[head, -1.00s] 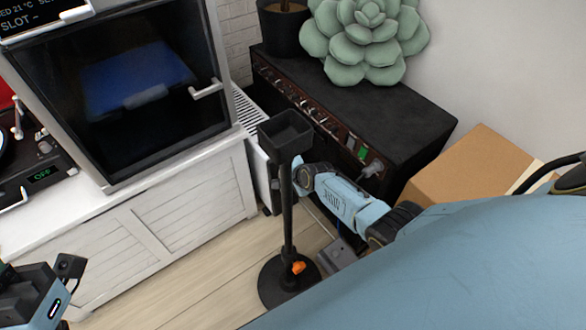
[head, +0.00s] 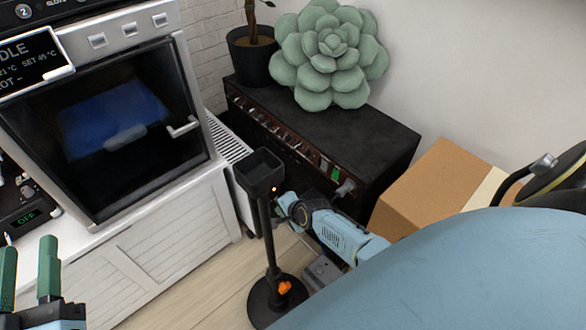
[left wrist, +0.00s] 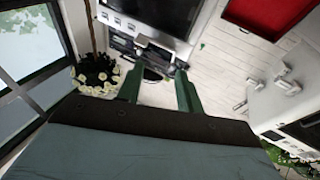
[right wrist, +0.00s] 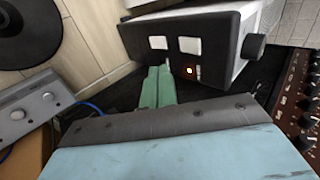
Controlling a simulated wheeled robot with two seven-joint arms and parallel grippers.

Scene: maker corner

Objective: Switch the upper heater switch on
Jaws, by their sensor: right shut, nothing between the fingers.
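The white heater (head: 232,146) stands between the white cabinet and the black amplifier. In the head view its end panel is mostly hidden by a black stand. The right wrist view shows the panel with two white switches, one on the left (right wrist: 158,43) and one on the right (right wrist: 190,45), and a black knob (right wrist: 254,46). An orange lamp (right wrist: 190,70) glows beside the right-hand switch. My right gripper (right wrist: 157,72) is shut and empty, its tips close to the panel; contact is unclear. My left gripper (head: 28,265) is open and empty, far from the heater.
The black stand (head: 266,228) rises in front of the heater, close to my right gripper. The black amplifier (head: 365,135) and a cardboard box (head: 425,185) are to the right. A grey box (right wrist: 40,108) with a blue cable is on the floor.

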